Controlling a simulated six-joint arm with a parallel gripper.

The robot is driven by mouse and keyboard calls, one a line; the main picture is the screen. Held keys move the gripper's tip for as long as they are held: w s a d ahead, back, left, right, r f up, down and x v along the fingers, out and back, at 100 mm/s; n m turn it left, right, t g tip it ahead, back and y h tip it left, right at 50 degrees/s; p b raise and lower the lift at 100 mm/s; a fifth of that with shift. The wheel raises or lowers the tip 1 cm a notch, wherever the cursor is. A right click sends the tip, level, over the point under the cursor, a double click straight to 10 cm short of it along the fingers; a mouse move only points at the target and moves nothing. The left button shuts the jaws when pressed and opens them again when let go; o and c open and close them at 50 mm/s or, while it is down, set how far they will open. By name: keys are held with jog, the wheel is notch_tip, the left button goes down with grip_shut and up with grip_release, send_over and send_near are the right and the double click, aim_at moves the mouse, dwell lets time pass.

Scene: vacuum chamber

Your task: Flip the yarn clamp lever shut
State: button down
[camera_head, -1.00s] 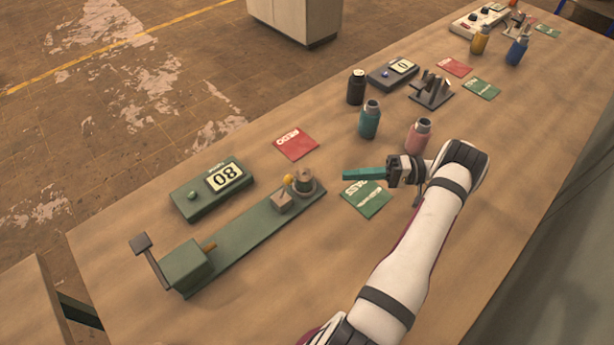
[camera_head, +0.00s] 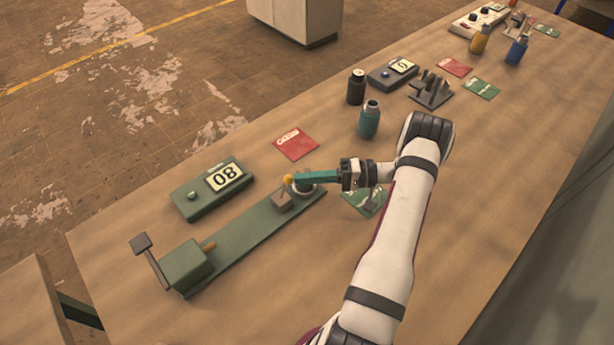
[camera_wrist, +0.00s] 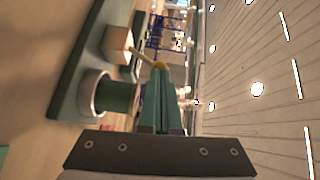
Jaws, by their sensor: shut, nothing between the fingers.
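The clamp lever's yellow knob (camera_head: 288,180) shows just left of my fingertips, near the right end of a long green base (camera_head: 243,229). In the wrist view the knob (camera_wrist: 160,65) appears right at the fingertips, on a thin rod leading to a tan block (camera_wrist: 118,42). That block (camera_head: 281,201) sits on the base beside a round grey-rimmed post (camera_head: 303,190), partly hidden by my fingers. My gripper (camera_head: 296,180) has teal fingers, shut and empty, pointing left over the post. I cannot tell whether the fingertips touch the knob.
A green housing (camera_head: 186,266) with a hand crank (camera_head: 149,260) stands at the base's left end. The front table is clear.

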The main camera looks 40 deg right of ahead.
jog(key=shift+a+r+n+h, duration=0.25)
jog(key=shift+r+n+h, duration=0.05)
jog(key=a+n+h, duration=0.1)
jog(key=a+r+n+g+h, duration=0.1)
jog(key=a+h, duration=0.1)
jog(key=a+r+n+g+h, duration=0.1)
jog(key=h, duration=0.1)
jog(key=shift+a, duration=0.2)
dwell(0.5)
jog(key=shift+r, duration=0.1)
jog(key=shift+r, duration=0.7)
